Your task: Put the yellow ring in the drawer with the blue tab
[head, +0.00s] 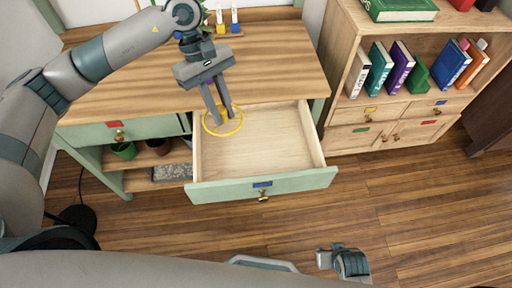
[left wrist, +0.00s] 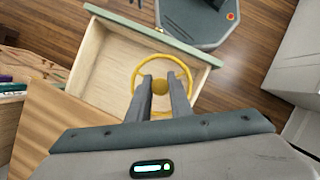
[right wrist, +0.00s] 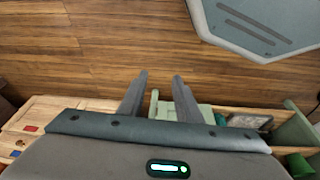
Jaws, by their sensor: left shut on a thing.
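The yellow ring (head: 238,127) has a round yellow knob in its middle. My left gripper (head: 225,118) is shut on the knob, and the ring hangs level. In the head view the ring overlaps the left rear of the open drawer. In the left wrist view the ring (left wrist: 133,75) shows over the drawer's interior, near its front corner; its height is hard to tell. The drawer (head: 325,176) has a pale green front with a blue tab (head: 262,184); it is pulled out and empty. My right gripper (right wrist: 160,75) is open and empty, over the floor.
A closed drawer with a red tab (head: 113,125) is left of the open one. The wooden desktop (head: 280,60) is mostly bare, with small bottles (head: 228,25) at the back. A bookshelf (head: 335,60) with small tabbed drawers stands right. Floor in front is clear.

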